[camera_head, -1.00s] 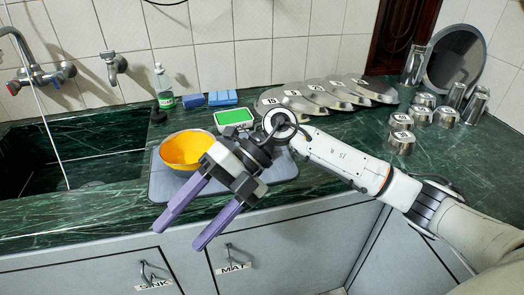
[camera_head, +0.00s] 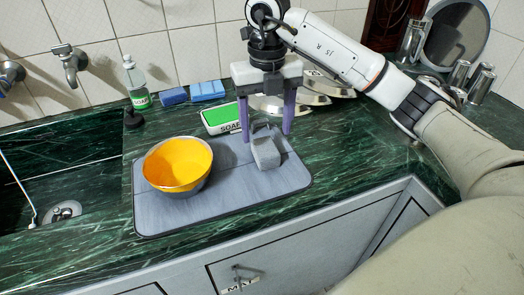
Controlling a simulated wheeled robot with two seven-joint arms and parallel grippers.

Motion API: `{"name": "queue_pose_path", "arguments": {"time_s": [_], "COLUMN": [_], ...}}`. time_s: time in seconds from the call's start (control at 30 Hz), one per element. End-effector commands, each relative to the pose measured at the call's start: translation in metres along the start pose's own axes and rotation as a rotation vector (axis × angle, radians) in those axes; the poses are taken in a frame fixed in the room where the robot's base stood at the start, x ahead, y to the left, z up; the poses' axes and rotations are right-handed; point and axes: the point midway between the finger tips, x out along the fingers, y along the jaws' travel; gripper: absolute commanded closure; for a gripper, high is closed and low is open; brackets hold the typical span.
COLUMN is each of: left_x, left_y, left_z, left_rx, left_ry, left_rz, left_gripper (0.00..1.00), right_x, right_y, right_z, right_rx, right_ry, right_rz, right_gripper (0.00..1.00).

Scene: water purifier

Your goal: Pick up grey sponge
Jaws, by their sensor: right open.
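The grey sponge (camera_head: 266,150) stands on the grey mat (camera_head: 230,210), near the mat's back right. My right gripper (camera_head: 267,138) comes down from above, open, with its two purple fingers pointing down at the sponge. One finger is to the left of the sponge and the other to the right, around or just behind its upper part. I cannot tell whether a finger touches it. The gripper holds nothing. My left gripper is not in view.
An orange bowl (camera_head: 178,164) sits on the mat to the left. A green and white soap box (camera_head: 221,117) is behind the mat. Blue sponges (camera_head: 207,91) and a soap bottle (camera_head: 135,82) stand near the wall. Metal plates (camera_head: 300,97) are behind my right gripper. The sink (camera_head: 70,180) is at the left.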

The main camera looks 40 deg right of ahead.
Motion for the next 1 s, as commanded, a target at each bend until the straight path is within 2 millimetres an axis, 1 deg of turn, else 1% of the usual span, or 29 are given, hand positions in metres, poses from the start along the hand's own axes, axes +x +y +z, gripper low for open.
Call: {"name": "queue_pose_path", "arguments": {"time_s": [0.03,0.17,0.23,0.4,0.5,0.6,0.8,0.87,1.0], "left_x": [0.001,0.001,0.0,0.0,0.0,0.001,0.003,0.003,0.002], "left_y": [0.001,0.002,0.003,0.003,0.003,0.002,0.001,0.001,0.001], "left_z": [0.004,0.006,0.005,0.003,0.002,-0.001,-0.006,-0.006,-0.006], "left_rx": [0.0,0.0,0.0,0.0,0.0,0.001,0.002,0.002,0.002], "left_ry": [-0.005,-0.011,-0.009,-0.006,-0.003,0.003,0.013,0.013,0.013], "left_rz": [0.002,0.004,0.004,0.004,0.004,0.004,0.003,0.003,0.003], "left_gripper": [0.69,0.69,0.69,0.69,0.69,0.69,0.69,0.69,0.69], "right_x": [0.007,0.014,0.021,0.048,0.059,0.064,0.064,0.064,0.064], "right_y": [0.001,0.001,0.001,0.001,0.001,0.001,0.001,0.001,0.001], "right_z": [0.0,0.0,0.0,0.001,0.001,0.002,0.002,0.002,0.002], "right_rx": [-0.002,-0.001,-0.001,0.0,-0.001,-0.001,-0.001,-0.001,-0.001], "right_ry": [0.001,0.0,0.002,0.002,0.001,-0.001,-0.001,-0.001,-0.001], "right_rz": [0.001,0.001,0.001,0.001,0.001,0.002,0.001,0.001,0.001], "right_gripper": [0.36,0.36,0.36,0.36,0.36,0.36,0.36,0.46,0.7]}}
